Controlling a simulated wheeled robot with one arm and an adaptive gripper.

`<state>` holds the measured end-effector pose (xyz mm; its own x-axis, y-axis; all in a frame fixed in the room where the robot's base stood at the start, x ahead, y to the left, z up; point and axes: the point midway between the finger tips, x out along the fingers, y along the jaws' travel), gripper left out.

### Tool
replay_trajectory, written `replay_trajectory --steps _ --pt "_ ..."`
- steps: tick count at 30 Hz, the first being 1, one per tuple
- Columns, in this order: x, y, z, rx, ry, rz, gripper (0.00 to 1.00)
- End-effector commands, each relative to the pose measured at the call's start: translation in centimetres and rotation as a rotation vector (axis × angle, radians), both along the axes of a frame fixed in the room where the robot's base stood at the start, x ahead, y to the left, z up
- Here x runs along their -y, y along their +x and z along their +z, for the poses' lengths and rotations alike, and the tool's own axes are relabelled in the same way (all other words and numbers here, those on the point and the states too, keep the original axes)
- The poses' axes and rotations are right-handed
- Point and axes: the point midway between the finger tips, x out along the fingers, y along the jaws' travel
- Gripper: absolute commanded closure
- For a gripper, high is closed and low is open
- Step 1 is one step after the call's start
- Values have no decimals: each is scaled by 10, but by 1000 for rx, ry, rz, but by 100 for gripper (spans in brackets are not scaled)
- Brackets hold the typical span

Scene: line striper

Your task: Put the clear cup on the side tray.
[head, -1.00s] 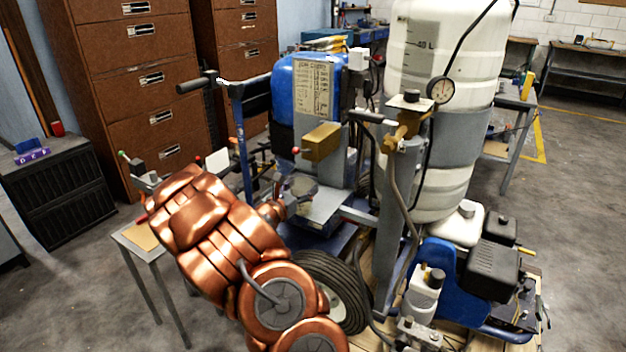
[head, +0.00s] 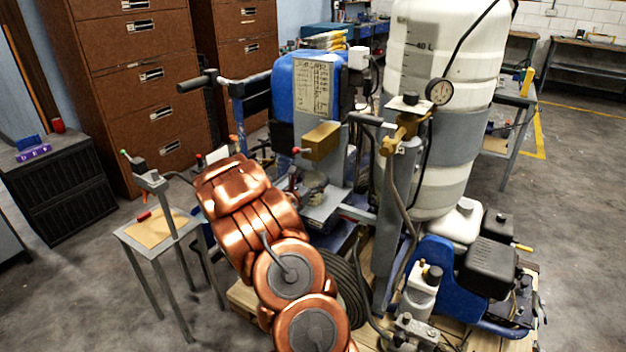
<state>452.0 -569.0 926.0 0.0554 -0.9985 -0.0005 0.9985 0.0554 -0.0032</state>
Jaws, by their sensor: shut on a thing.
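My gripper (head: 308,192) is small and dark in the head view, just past the right side of my copper arm, in front of the machine. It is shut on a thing. A pale grey, see-through shape at its fingers looks like the clear cup (head: 317,179), but its outline is hard to make out. Below and beside it is a flat light-grey plate on the machine (head: 325,207), which may be the side tray. I cannot tell whether the cup touches it. My arm hides part of the area to the left.
A small grey stand with a tan top (head: 150,232) is at left, with a red item on it. The large white tank (head: 440,70) and blue tank (head: 290,85) rise behind. A brass-coloured box (head: 320,141) juts out above the plate. Hoses and an engine (head: 490,268) are at right.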

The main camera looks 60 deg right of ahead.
Motion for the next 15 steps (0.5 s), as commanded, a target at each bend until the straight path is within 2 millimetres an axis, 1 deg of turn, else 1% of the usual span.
replay_trajectory --steps 8,9,15 --pt "0 0 -4 0 -1 0 62" --pt "0 0 -4 0 -1 -1 27" --pt "0 0 -3 0 -1 -1 6"
